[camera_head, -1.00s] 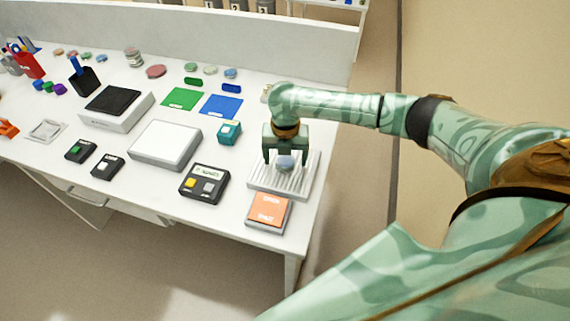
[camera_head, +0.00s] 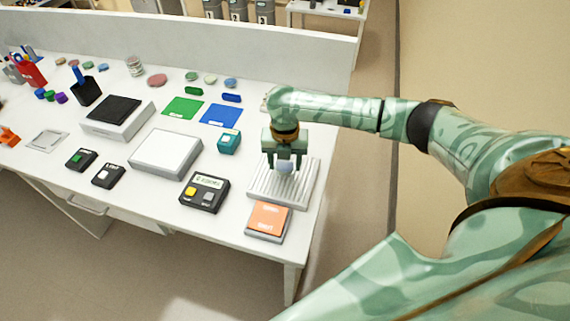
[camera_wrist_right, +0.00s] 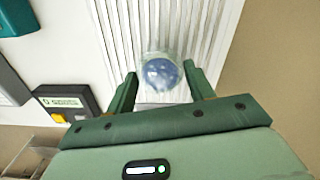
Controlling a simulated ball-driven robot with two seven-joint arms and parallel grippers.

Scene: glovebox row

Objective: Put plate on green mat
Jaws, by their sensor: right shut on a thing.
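The plate is a small round, clear dish with a blue face (camera_head: 285,167), and it also shows in the right wrist view (camera_wrist_right: 161,74). My right gripper (camera_head: 284,170) is shut on it, with a finger at each side of the dish in the wrist view. The dish is over the ribbed white rack (camera_head: 262,188); I cannot tell whether it still touches the ribs. The green mat (camera_head: 183,107) lies flat and bare on the bench, to the left and farther back. My left gripper is not in view.
A blue mat (camera_head: 221,115) lies right of the green one, with a teal box (camera_head: 229,141) in front. Green and blue caps (camera_head: 194,91) lie behind the mats. A white-topped device (camera_head: 166,152) and an orange-topped block (camera_head: 267,219) stand nearer. The bench's right edge is close to the rack.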

